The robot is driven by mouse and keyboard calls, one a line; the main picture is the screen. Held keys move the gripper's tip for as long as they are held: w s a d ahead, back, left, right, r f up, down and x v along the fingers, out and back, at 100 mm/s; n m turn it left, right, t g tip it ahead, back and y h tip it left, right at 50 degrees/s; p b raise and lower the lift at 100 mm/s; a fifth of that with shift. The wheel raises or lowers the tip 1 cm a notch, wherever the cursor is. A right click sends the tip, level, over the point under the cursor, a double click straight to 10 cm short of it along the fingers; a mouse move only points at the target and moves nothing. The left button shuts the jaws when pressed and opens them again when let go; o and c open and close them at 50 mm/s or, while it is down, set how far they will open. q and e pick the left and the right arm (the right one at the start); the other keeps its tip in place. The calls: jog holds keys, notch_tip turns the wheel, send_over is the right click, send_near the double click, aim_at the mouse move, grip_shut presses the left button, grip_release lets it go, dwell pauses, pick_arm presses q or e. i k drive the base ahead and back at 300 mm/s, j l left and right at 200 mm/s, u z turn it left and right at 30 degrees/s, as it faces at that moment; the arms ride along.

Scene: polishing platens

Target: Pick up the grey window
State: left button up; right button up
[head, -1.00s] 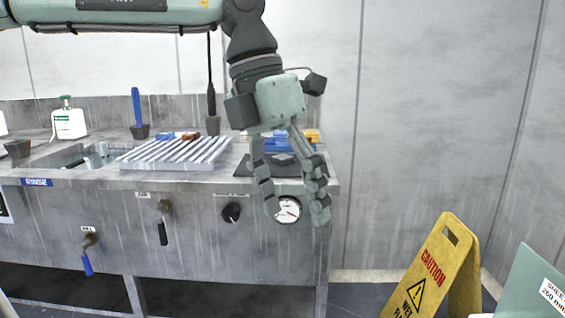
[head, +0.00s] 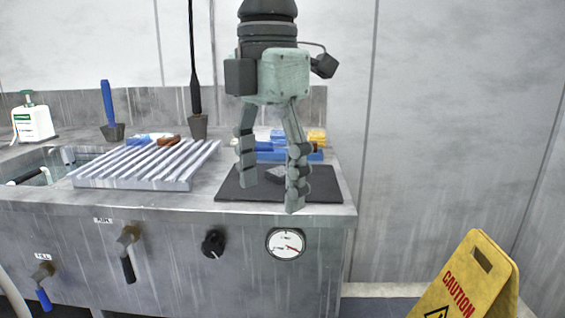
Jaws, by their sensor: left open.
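A small dark grey piece, which looks like the grey window (head: 274,175), lies on the black mat (head: 325,185) at the right end of the steel bench. It shows between the fingers and is partly hidden by the right one. My left gripper (head: 270,196) points down in front of the mat in this view, with its fingers spread and nothing between them. I cannot tell how high it is above the piece. My right gripper is not in view.
A ribbed pale rack (head: 150,165) stands left of the mat, beside a sink (head: 40,170). A blue tray (head: 312,155) with blue and yellow items is behind the mat. A gauge (head: 285,243) and knob (head: 213,243) are on the bench front. A yellow caution sign (head: 470,280) stands at lower right.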

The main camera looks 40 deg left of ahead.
aim_at(277, 175)
jog(key=i+j, duration=0.7)
